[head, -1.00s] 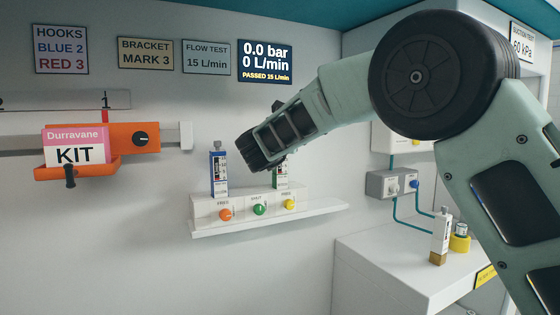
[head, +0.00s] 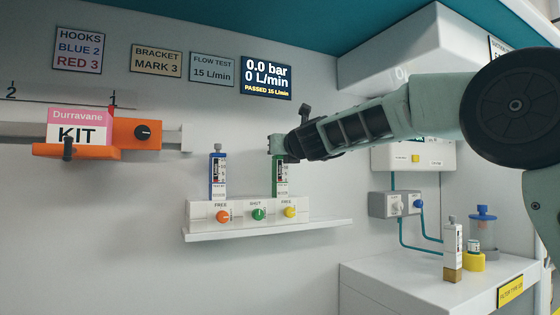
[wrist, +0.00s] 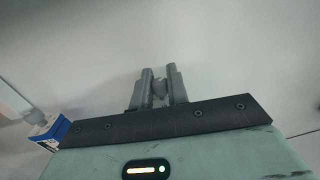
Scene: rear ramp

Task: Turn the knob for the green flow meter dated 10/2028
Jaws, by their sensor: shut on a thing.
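The green flow meter (head: 279,177) stands upright on the right of a white shelf unit. Its date is too small to read. My gripper (head: 277,145) is at its top and hides its upper end in the head view. In the wrist view my gripper (wrist: 159,86) is shut on a small grey knob (wrist: 159,88) between its two fingers. The blue flow meter (head: 217,174), with a grey knob (head: 217,147) on top, stands to the left. Part of it shows at the lower left of the wrist view (wrist: 52,129).
The white base (head: 238,213) has orange, green and yellow knobs and sits on a narrow shelf (head: 265,232). An orange holder (head: 75,152) with a KIT box is on the left rail. A white counter (head: 400,280) with bottles stands at right.

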